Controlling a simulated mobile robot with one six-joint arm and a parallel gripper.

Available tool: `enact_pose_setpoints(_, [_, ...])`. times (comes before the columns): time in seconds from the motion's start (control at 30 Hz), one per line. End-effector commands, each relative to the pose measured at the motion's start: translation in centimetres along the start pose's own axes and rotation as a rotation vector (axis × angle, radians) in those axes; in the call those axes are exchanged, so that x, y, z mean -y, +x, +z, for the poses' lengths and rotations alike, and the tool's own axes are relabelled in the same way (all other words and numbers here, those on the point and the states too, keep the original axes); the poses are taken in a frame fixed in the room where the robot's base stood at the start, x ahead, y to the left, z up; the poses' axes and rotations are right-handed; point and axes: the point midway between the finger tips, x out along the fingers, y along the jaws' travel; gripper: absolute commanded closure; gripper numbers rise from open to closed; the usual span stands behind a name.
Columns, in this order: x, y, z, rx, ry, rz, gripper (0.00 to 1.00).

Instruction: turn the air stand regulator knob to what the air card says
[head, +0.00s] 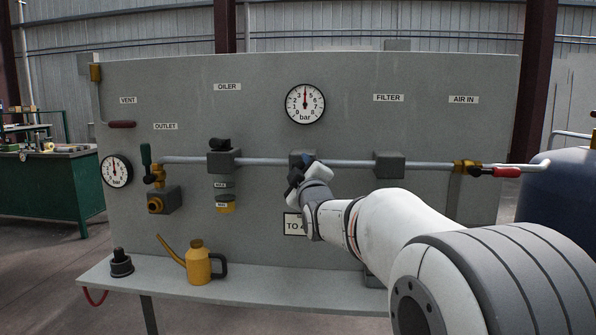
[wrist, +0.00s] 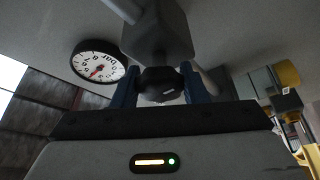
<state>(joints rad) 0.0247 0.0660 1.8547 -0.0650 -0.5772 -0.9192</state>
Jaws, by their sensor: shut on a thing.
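The regulator body (head: 302,158) is a dark grey block on the pipe below a round bar gauge (head: 305,104). The gauge needle points straight up, near 5. My gripper (head: 298,178) is at the underside of the regulator. In the wrist view the dark knob (wrist: 160,84) sits between the blue fingers of my gripper (wrist: 160,88), which are shut on it. The air card (head: 292,224) shows "TO 4"; my arm covers the rest. The gauge also shows upside down in the wrist view (wrist: 98,62).
The pipe (head: 345,163) crosses the panel, with an oiler (head: 222,162) left and a filter block (head: 389,165) right. A yellow oil can (head: 198,264) and a black fitting (head: 121,263) stand on the shelf (head: 255,290). A second gauge (head: 116,170) is at far left.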

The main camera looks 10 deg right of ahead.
Motion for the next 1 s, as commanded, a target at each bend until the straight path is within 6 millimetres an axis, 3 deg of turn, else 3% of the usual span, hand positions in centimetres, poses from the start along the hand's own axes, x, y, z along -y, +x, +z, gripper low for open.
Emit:
enact_pose_setpoints(0.2, [0.1,0.0,0.0,-0.001,0.001,-0.001,0.83])
enact_pose_setpoints(0.23, [0.1,0.0,0.0,-0.001,0.001,-0.001,0.58])
enact_pose_setpoints(0.47, [0.0,0.0,0.0,0.000,0.001,0.000,0.39])
enact_pose_setpoints(0.77, [-0.1,-0.3,0.1,0.001,0.002,0.001,0.39])
enact_pose_setpoints(1.0, [-0.1,-3.9,0.0,0.000,0.001,0.002,0.39])
